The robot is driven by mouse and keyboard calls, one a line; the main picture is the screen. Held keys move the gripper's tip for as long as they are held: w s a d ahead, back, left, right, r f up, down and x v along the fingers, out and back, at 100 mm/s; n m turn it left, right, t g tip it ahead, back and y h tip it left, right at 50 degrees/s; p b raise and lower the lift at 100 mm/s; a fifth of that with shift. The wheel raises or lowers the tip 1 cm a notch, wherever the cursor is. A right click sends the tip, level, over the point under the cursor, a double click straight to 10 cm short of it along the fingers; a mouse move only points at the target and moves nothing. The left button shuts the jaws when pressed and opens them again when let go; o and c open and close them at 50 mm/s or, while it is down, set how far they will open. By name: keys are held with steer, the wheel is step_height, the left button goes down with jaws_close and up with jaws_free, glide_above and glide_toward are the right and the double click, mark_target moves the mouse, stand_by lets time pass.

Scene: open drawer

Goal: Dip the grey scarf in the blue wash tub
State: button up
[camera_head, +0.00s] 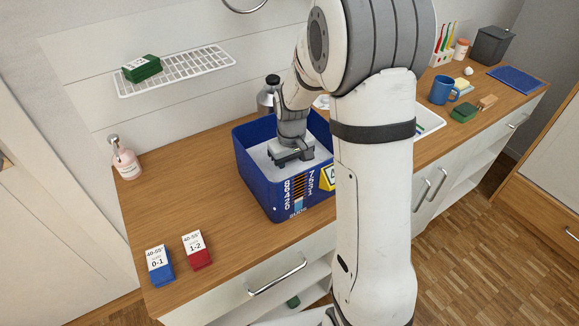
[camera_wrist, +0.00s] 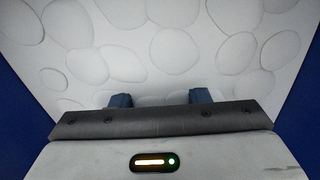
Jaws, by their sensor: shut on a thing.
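The blue wash tub (camera_head: 262,190) stands on the wooden counter, with pale, bubbly suds inside. My gripper (camera_head: 291,160) points down inside the tub, at the level of the suds and within the walls. In the wrist view, the two dark fingertips (camera_wrist: 160,99) are a little apart and run down into the white suds, with blue tub walls at both sides. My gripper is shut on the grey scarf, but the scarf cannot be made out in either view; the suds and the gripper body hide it.
A blue box (camera_head: 159,267) and a red box (camera_head: 197,250) stand at the counter's front left. A pink bottle (camera_head: 125,162) is at the back left. A wire shelf (camera_head: 190,70) hangs above. A blue mug (camera_head: 442,90) stands to the right. The left counter is mostly clear.

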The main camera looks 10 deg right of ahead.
stand_by(0.4)
steer(key=shift+w+a, duration=0.25)
steer(key=shift+a, duration=0.25)
steer(key=shift+d, duration=0.1)
steer(key=shift+s+d, duration=0.3)
steer(key=shift+d, duration=0.15)
steer(key=shift+d, duration=0.15)
stand_by(0.3)
steer(key=shift+s+d, duration=0.2)
steer(key=shift+d, duration=0.1)
steer(key=shift+a, duration=0.15)
steer(key=shift+w+a, duration=0.25)
steer(key=shift+a, duration=0.1)
stand_by(0.7)
